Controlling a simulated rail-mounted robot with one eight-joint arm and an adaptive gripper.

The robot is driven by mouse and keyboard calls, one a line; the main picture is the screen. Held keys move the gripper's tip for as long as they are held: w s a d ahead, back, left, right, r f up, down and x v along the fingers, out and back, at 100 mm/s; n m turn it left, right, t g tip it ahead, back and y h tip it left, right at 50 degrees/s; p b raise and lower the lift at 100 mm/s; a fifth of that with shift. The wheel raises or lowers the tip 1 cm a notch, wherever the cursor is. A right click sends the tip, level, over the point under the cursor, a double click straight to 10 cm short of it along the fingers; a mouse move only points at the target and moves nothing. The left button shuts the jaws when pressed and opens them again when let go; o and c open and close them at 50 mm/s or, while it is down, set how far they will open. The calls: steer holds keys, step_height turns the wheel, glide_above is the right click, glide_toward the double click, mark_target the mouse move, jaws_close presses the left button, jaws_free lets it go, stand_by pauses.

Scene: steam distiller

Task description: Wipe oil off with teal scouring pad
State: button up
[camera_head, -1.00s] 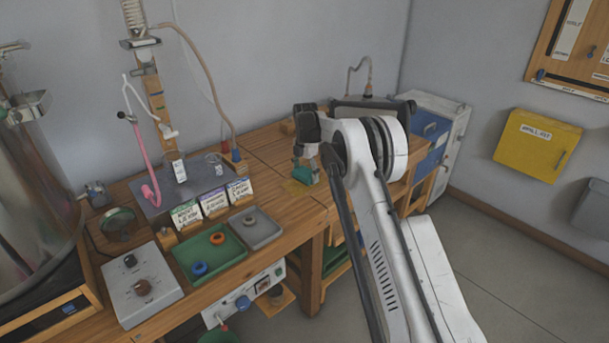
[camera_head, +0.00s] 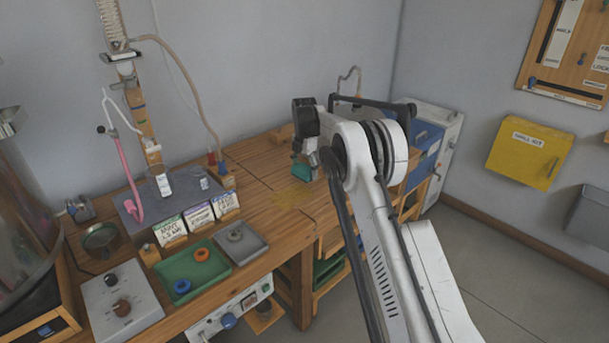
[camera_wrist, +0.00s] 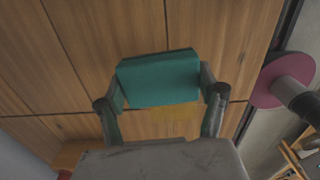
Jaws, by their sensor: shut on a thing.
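The teal scouring pad (camera_wrist: 158,78) is held between the two fingers of my gripper (camera_wrist: 160,92) in the wrist view. In the head view my gripper (camera_head: 303,158) is over the right part of the wooden bench, with the teal pad (camera_head: 301,171) at its tip. The yellowish oil patch (camera_head: 292,196) lies on the bench top, to the left of and nearer than the pad. In the wrist view part of a yellow patch (camera_wrist: 165,117) shows just beyond the pad's edge. I cannot tell whether the pad touches the wood.
A green tray (camera_head: 205,268) with a blue and an orange ring and a grey tray (camera_head: 251,246) stand at the bench's front. Label cards (camera_head: 198,216) and glassware stand to the left. A pink disc (camera_wrist: 280,80) shows at right in the wrist view.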

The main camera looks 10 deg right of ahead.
mark_target(304, 168)
steer(key=shift+r+p, duration=0.55)
steer(key=shift+r, duration=1.4)
steer(key=shift+a, duration=0.1)
